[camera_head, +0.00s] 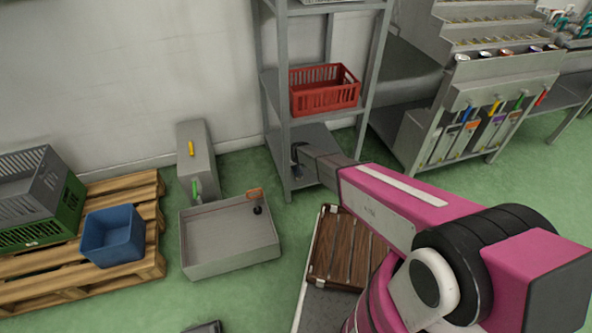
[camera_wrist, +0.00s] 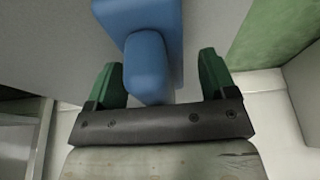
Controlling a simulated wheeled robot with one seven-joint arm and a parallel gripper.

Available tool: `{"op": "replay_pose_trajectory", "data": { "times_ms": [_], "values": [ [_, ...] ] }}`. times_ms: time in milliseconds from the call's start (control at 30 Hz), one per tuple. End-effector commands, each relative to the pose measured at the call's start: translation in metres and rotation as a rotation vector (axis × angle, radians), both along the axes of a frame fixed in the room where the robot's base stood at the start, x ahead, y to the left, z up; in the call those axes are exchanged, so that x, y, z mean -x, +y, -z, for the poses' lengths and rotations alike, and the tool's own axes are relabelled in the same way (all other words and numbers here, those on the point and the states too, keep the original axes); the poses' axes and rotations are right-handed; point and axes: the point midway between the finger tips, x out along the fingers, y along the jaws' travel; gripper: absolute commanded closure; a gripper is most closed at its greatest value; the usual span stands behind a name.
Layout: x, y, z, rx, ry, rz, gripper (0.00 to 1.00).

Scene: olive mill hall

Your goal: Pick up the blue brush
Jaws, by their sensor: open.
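The blue brush (camera_wrist: 150,55) fills the upper middle of the wrist view, with a rounded handle-like part towards me and a wider block behind it. My gripper (camera_wrist: 160,72) is open, with one green finger on each side of the rounded part. In the head view my gripper (camera_head: 297,153) is at the lower shelf of the grey rack, small and dark. I cannot make out the brush clearly there.
The grey rack (camera_head: 272,110) holds a red crate (camera_head: 325,98) on the shelf above my gripper.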

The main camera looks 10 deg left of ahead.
Motion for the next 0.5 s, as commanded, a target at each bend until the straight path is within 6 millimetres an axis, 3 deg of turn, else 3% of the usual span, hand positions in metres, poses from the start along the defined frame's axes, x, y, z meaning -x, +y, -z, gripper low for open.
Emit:
{"op": "replay_pose_trajectory", "data": {
  "times_ms": [500],
  "values": [
    [0.0005, -0.0002, 0.0021, 0.000, 0.000, 0.000, 0.22]
  ]
}}
